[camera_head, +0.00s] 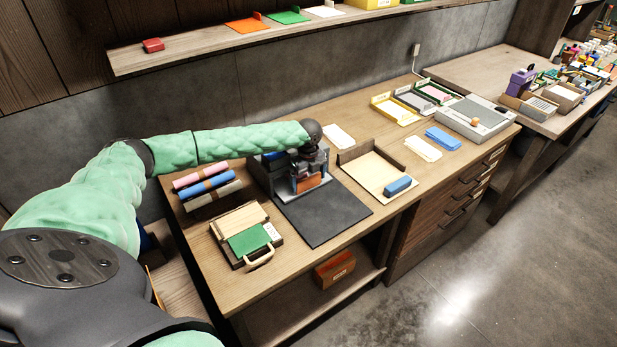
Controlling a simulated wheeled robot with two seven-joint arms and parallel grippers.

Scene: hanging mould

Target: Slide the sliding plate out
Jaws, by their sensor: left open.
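My left arm reaches across from the left, and its dark gripper (308,172) is over a grey box-like fixture (262,178) on the wooden table. The gripper is open, with its fingers pointing down by an orange-brown block (306,184) and a blue part. A light grey plate edge (325,181) shows low at the fixture's front; I cannot tell for sure whether it is the sliding plate. The gripper and wrist hide much of the fixture, and contact with the block cannot be made out. My right gripper is not in view.
A dark flat mat (325,214) lies in front of the fixture. A wooden tray (372,172) with a blue block (397,186) stands to the right. A green-topped wooden case (248,240) and rolled bundles (205,180) are to the left. A wall shelf (220,45) runs above.

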